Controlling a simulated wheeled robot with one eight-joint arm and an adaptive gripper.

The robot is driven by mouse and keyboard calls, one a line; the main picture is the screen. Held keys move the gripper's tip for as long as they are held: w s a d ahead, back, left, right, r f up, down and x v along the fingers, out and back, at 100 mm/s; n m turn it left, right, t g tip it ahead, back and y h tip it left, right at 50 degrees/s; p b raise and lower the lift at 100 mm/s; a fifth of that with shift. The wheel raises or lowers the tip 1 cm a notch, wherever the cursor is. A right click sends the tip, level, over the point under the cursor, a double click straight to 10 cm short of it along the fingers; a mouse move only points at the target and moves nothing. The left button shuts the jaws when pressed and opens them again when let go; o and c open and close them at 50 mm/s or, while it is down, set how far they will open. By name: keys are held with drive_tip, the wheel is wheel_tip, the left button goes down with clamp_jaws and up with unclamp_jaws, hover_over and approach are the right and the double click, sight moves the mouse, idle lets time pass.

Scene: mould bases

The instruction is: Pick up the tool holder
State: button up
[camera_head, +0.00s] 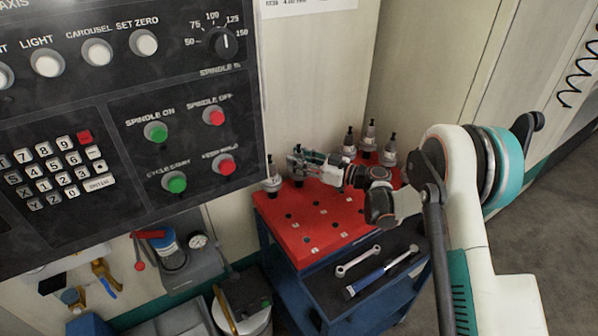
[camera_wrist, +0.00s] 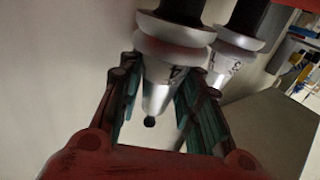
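The tool holder marked 4 (camera_wrist: 165,78) is in the middle of the wrist view, with a silver flange and a taper ending in a small dark ball. My gripper (camera_wrist: 163,78) has one finger on each side of the taper. The fingers are spread, with a narrow gap beside the taper; whether they touch the flange is unclear. In the head view my gripper (camera_head: 304,156) is over the back left of the red rack (camera_head: 310,226), around a holder that it partly hides. The dark lower part of holder 4 runs out of the wrist view at the top.
A second holder (camera_wrist: 232,55) stands close to the right in the wrist view. Another holder (camera_head: 272,178) stands at the rack's left corner, and several more (camera_head: 368,135) stand at the back. The machine's control panel (camera_head: 120,130) is at left.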

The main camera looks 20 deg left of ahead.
clamp_jaws()
